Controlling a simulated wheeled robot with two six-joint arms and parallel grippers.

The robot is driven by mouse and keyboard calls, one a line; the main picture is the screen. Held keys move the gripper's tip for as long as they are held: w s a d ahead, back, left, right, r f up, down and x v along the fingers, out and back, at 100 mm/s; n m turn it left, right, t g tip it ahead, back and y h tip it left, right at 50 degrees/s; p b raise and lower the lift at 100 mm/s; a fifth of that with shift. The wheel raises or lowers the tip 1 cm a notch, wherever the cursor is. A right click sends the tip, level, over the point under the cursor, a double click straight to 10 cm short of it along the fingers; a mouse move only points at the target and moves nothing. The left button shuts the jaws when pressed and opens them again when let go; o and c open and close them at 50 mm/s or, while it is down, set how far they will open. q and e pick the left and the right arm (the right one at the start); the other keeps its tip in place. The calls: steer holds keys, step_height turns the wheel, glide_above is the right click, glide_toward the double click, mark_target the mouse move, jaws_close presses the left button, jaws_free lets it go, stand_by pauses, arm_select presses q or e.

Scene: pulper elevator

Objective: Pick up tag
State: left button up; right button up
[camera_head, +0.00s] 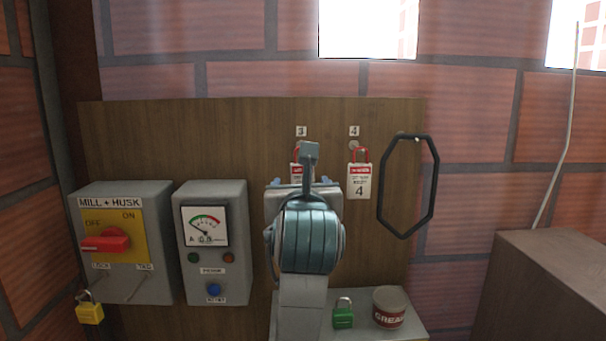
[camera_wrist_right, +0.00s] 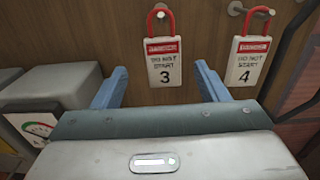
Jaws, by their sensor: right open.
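Two white tags with red headers and red loops hang on pegs on the wooden board. Tag 3 (camera_wrist_right: 163,62) is between and beyond my right gripper's fingertips in the right wrist view; in the head view my gripper mostly hides tag 3 (camera_head: 295,171). Tag 4 (camera_head: 359,181) hangs to its right and also shows in the right wrist view (camera_wrist_right: 247,61). My right gripper (camera_head: 302,181) is open, its blue fingers spread with nothing between them in the right wrist view (camera_wrist_right: 158,84). The gap in depth to tag 3 is hard to judge. My left gripper is not in view.
A black ring (camera_head: 408,187) hangs right of tag 4. The mill switch box (camera_head: 124,274) and meter box (camera_head: 212,270) are on the left. A green padlock (camera_head: 343,314) and grease tin (camera_head: 389,306) sit on a shelf (camera_head: 408,329) below. A yellow padlock (camera_head: 89,312) hangs lower left.

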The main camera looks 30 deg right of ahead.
mark_target(302, 177)
steer(key=shift+w+d, duration=0.25)
steer(key=shift+w, duration=0.15)
steer(key=shift+w+d+r+p, duration=0.2)
steer(key=shift+w+p, duration=0.15)
steer(key=shift+p, duration=0.2)
steer(key=x, duration=0.1)
steer(key=p+x, duration=0.1)
steer(key=x, duration=0.1)
steer(key=p+x, duration=0.1)
steer(key=shift+d+f, duration=0.35)
steer(key=shift+d, duration=0.1)
steer(key=shift+a, duration=0.25)
steer(key=shift+c, duration=0.7)
steer(key=shift+d, duration=0.1)
steer(key=c, duration=1)
steer(key=shift+r, duration=0.15)
